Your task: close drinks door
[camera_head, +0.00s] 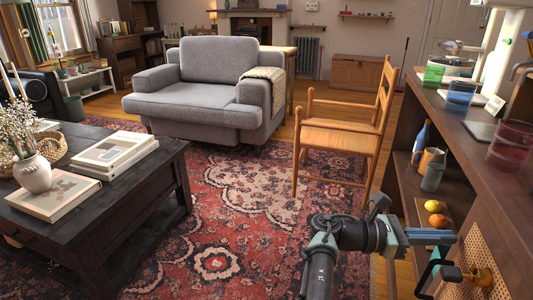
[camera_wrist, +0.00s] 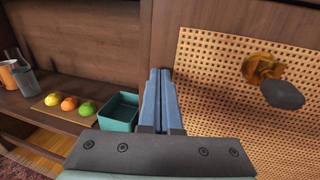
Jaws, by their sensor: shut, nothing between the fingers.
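The drinks cabinet (camera_head: 405,130) stands at the right in the head view. Its cane-panelled door (camera_head: 470,235) has a brass knob (camera_head: 480,277). In the wrist view the cane panel (camera_wrist: 215,120) fills the right, with the brass knob (camera_wrist: 262,68) and its dark end. Open shelves show left of the door, so the cabinet's inside is partly exposed; I cannot tell the door's exact angle. My gripper (camera_head: 452,237) is shut and empty. Its fingertips (camera_wrist: 158,75) show in front of the door's wooden frame, left of the knob; contact cannot be told.
Fruit on a board (camera_wrist: 66,103), a teal box (camera_wrist: 119,112) and a bottle (camera_head: 421,140) are on the shelves. Glasses (camera_head: 460,95) stand on the cabinet top. A wooden chair (camera_head: 340,135) is behind my arm. The red rug (camera_head: 235,225) is largely clear.

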